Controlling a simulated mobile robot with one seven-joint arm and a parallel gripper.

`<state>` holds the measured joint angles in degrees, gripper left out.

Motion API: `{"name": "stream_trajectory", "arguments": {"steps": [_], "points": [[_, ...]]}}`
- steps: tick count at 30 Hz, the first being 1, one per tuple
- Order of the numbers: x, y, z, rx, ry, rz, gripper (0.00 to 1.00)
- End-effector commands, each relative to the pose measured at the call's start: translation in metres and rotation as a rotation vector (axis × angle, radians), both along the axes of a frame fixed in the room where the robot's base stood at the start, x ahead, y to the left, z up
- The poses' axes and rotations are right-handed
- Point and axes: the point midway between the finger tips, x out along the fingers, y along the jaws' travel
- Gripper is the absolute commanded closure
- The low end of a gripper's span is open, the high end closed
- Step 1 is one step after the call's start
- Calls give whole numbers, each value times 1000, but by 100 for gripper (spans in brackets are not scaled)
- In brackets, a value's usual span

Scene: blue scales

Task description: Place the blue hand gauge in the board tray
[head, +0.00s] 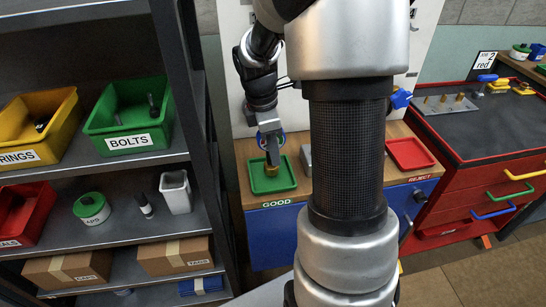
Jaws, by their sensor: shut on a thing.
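My gripper (271,158) is at the green tray (256,190) labelled GOOD, pointing down. It looks shut on a small brass-coloured piece (271,170), low over or in this tray; I cannot tell whether the piece touches the tray floor. Blue, curved edges (261,140) show on both sides of the gripper, mostly hidden by it; they may belong to the blue hand gauge, but I cannot tell. Another blue item (400,98) shows at the right of my arm, in front of the pale board (424,35). I cannot tell which tray is the board tray.
A red tray (410,153) labelled REJECT sits right on the bench. My arm hides the bench middle. A dark shelf at left holds a green BOLTS bin (130,118) and a yellow bin (40,128). A red cabinet (485,178) at right carries brass pieces and a blue-topped item (487,78).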

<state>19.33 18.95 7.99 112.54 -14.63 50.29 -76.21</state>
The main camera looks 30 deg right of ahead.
Motion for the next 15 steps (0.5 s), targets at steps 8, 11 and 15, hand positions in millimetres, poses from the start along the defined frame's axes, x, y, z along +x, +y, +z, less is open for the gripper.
{"name": "stream_trajectory", "arguments": {"steps": [8, 11, 15], "points": [[1, 0, -17, -1, -3, -1, 100], [1, 0, -17, -1, -2, -1, 100], [0, 0, -21, 0, -1, -1, 77]]}}
